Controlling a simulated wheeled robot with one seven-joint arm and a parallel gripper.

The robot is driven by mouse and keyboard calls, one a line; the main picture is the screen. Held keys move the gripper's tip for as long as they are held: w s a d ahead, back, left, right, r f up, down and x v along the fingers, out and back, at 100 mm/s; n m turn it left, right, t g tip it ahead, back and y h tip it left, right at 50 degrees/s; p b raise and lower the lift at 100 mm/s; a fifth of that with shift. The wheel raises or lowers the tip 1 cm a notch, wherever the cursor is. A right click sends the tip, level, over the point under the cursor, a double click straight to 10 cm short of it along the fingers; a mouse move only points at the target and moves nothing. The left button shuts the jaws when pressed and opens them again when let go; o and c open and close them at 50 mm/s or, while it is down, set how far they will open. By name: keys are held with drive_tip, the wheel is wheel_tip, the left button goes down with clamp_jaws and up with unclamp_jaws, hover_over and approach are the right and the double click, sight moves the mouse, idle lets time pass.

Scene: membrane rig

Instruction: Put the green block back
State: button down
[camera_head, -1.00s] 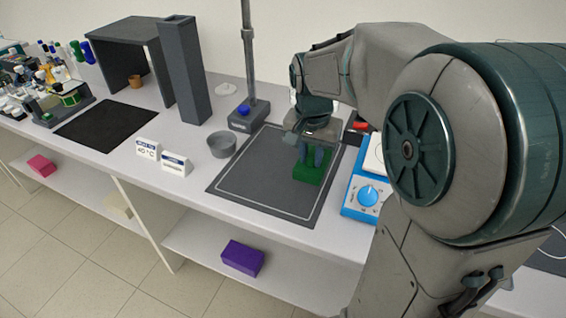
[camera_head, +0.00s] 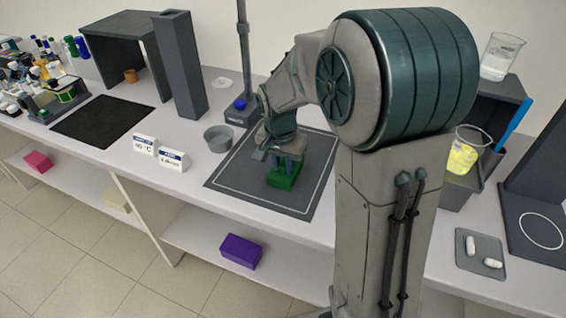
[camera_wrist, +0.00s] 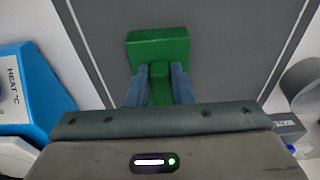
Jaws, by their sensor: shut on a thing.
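The green block (camera_head: 283,179) is at the dark mat (camera_head: 232,184) with a pale outline, in the middle of the bench. In the wrist view the green block (camera_wrist: 158,50) shows a wide part and a narrower part between the fingers. My gripper (camera_head: 287,163) points down and is shut on the green block; in the wrist view its two blue-grey fingers (camera_wrist: 159,84) press on the narrow part from both sides. Whether the block's underside touches the mat cannot be told.
A grey bowl (camera_head: 218,139) and a stand (camera_head: 242,108) are close to the mat's left and back. Two label cards (camera_head: 172,160) stand further left. A purple block (camera_head: 241,251) and a pink block (camera_head: 38,161) lie on the lower shelf. A blue heater (camera_wrist: 30,95) is beside the mat.

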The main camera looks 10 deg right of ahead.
sight(281, 176)
drive_tip(key=shift+f, duration=0.15)
drive_tip(key=c, duration=1.3)
unclamp_jaws()
wheel_tip(281, 176, up, 11)
drive_tip(key=s, duration=0.1)
drive_tip(key=s+f+n, duration=0.1)
drive_tip(key=s+n, duration=0.1)
drive_tip(key=s, duration=0.4)
drive_tip(key=s+f+n+t, duration=0.1)
drive_tip(key=s+n, duration=0.1)
drive_tip(key=s, duration=0.4)
drive_tip(key=s+d+f+n, duration=0.1)
drive_tip(key=s+n, duration=0.2)
drive_tip(key=s, duration=0.3)
drive_tip(key=shift+d+f+t+y, duration=0.1)
drive_tip(key=shift+f+t+y, duration=0.15)
drive_tip(key=shift+t+y, duration=0.15)
